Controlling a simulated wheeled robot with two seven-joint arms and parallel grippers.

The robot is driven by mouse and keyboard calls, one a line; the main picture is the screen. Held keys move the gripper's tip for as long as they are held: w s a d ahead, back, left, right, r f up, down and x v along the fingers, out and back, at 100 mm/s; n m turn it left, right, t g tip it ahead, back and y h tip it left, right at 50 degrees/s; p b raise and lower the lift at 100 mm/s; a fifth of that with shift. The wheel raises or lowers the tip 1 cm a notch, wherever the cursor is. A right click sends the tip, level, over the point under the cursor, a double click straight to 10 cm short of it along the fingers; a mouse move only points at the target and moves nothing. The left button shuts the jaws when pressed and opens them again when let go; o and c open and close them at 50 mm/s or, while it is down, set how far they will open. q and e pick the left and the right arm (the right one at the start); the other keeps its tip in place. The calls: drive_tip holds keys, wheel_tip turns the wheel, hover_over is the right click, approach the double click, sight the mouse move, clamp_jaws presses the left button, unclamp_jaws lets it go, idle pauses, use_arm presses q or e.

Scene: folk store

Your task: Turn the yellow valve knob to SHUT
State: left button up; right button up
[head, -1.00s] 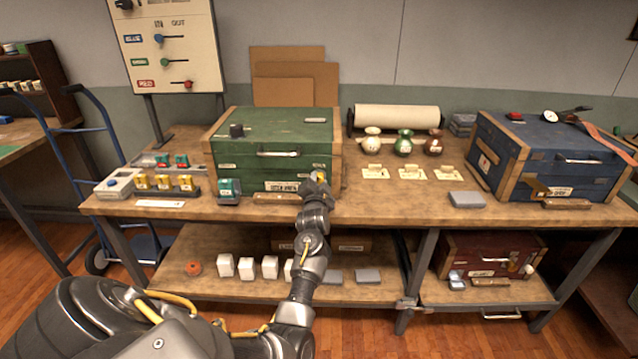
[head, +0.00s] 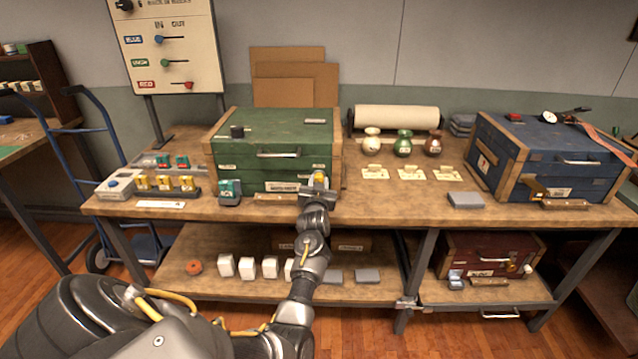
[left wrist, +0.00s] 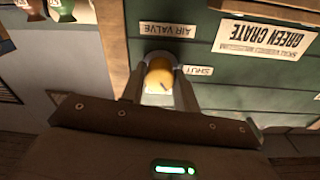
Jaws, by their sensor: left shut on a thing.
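The yellow valve knob (left wrist: 159,77) is on the front of the green crate (head: 275,140), at its lower right, under the AIR VALVE label. In the left wrist view a SHUT label (left wrist: 198,70) sits beside the knob, and the picture is upside down. My left gripper (left wrist: 160,90) is shut on the knob, one finger on each side. In the head view my left gripper (head: 318,188) is at the crate's front right, with the knob (head: 319,176) partly showing above it. I cannot tell which way the knob's mark points. My right gripper is out of view.
A wooden handle block (head: 275,197) lies in front of the crate, left of my gripper. A teal-and-white item (head: 229,191) stands further left. Vases (head: 403,143) with cards stand to the right, and a blue crate (head: 545,155) is at the far right.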

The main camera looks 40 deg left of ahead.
use_arm(q)
drive_tip(key=n, duration=0.3)
drive_tip(key=shift+d+f, duration=0.1)
drive_tip(key=n, duration=0.4)
drive_tip(key=shift+n+b, duration=0.4)
drive_tip(key=shift+n, duration=1.5)
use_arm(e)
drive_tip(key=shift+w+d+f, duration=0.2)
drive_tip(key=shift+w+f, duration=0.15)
use_arm(q)
drive_tip(key=shift+n, duration=0.3)
drive_tip(key=o, duration=1)
drive_tip(key=shift+w, duration=0.1)
drive_tip(key=shift+c, duration=0.2)
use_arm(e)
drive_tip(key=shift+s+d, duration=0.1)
use_arm(q)
drive_tip(key=shift+d, duration=0.1)
